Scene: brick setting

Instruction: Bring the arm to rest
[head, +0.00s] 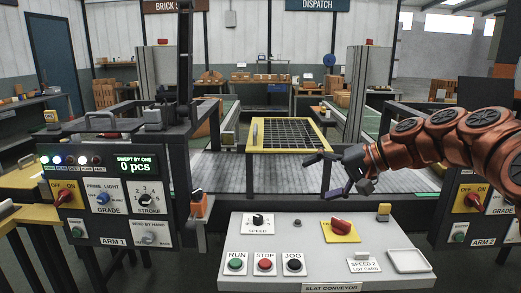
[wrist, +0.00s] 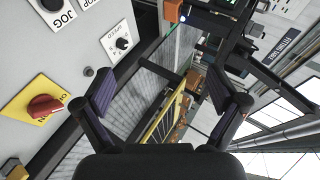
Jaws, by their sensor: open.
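My orange arm (head: 430,138) reaches in from the right in the head view. My gripper (head: 328,172) is above the grey slat conveyor, behind the control panel. Its dark fingers are spread apart with nothing between them. In the wrist view my gripper (wrist: 158,92) also shows open and empty, with the conveyor bed and a yellow rail beyond it. The control panel (head: 240,272) lies below and in front of the gripper, apart from it. The panel bears green, red and black buttons, a speed knob (head: 257,220) and a red switch (head: 341,226).
A yellow-framed mesh guard (head: 252,139) stands over the conveyor (head: 225,172). The ARM 1 box (head: 110,190), its display reading 0 pcs, is at left with a dark upright post (head: 185,60). The ARM 2 box (head: 470,205) is at right, below my arm. Shelves and benches stand behind.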

